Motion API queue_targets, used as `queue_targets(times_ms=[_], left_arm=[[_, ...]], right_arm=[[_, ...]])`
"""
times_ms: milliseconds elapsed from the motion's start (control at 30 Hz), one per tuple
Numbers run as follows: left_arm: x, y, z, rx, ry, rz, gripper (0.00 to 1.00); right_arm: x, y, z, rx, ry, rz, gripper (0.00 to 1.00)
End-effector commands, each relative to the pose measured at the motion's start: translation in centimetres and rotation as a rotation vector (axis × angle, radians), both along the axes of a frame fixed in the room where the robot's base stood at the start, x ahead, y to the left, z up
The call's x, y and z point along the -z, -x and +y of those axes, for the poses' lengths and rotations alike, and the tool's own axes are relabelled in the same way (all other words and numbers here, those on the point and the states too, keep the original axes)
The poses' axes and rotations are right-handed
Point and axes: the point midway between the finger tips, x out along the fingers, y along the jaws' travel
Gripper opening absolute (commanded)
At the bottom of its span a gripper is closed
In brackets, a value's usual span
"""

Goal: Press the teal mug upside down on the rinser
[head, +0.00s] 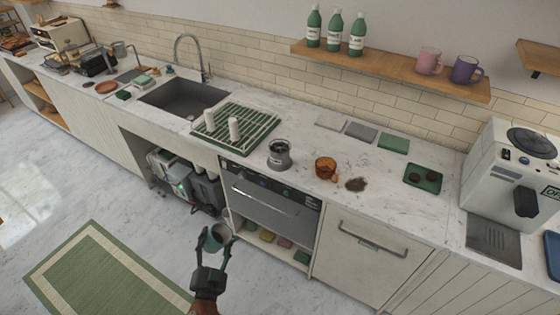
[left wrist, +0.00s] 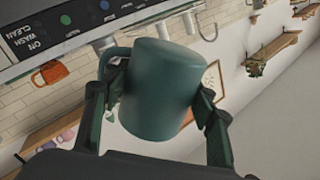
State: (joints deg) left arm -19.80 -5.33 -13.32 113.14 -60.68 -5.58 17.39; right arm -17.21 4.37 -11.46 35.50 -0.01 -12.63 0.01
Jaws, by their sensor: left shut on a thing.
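My left gripper (head: 217,234) is in front of the counter at the lower middle of the head view, shut on the teal mug (head: 219,240). In the left wrist view the teal mug (left wrist: 160,90) sits between both fingers, with its handle at the left. I cannot tell for sure which way its mouth points. A grey round device (head: 279,157) with a dark top stands on the counter; it may be the rinser, but I cannot tell. The mug is apart from it, in front of the counter. My right gripper is in neither view.
An amber cup (head: 326,168) and a dark brown spill (head: 356,185) are right of the grey device. A sink (head: 185,97) lies further left, a coffee machine (head: 500,165) at the right.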

Motion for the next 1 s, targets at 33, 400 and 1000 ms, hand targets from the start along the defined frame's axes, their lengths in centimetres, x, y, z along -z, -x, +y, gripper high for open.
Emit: queue_targets(times_ms=[33, 400, 1000], left_arm=[[-0.03, -0.02, 0.02, 0.001, -0.085, -0.002, 0.19], [-0.05, 0.01, -0.03, 0.001, -0.424, -0.003, 0.19], [-0.01, 0.03, -0.01, 0.0, -0.95, -0.004, 0.19]], right_arm=[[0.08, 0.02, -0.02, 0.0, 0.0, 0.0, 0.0], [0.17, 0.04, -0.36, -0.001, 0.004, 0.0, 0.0], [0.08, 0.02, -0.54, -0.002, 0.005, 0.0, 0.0]])
